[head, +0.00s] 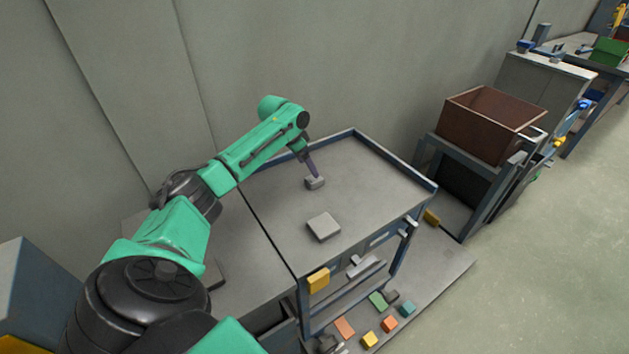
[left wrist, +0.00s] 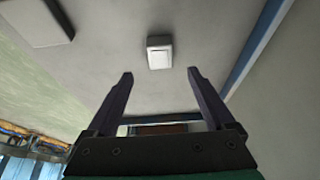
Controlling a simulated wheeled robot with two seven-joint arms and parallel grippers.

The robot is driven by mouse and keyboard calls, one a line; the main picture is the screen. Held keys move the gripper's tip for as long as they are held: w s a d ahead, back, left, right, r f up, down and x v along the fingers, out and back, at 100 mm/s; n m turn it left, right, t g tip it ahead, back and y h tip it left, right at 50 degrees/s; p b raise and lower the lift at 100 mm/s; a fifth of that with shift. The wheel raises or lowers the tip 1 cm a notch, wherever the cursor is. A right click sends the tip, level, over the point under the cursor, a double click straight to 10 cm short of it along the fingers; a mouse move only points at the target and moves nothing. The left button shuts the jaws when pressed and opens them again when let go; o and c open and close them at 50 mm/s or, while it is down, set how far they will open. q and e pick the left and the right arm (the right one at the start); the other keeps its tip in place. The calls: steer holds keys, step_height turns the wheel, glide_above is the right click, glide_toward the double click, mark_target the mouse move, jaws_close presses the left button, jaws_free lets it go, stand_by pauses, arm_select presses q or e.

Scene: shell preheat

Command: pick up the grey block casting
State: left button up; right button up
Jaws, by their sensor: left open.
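A small grey block casting (head: 315,183) sits on the grey tabletop (head: 370,185), towards the back. It also shows in the left wrist view (left wrist: 159,54), centred just beyond my fingertips. My left gripper (head: 311,170) is right above the block, reaching down from behind it in the head view. In the left wrist view its two dark fingers (left wrist: 160,73) are spread apart with nothing between them, and the block lies past the tips. My right gripper is not in view.
A wider flat grey piece (head: 323,226) lies nearer the front of the table; it shows at the left wrist view's top left (left wrist: 35,20). A raised blue rim (head: 395,160) edges the back. A brown bin (head: 490,120) stands to the right. Coloured blocks lie below.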

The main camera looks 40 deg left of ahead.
mark_target(313, 179)
arm_select(q)
steer(key=x, duration=0.6)
steer(key=shift+f, duration=0.3)
jaws_close()
steer(key=shift+r, duration=0.1)
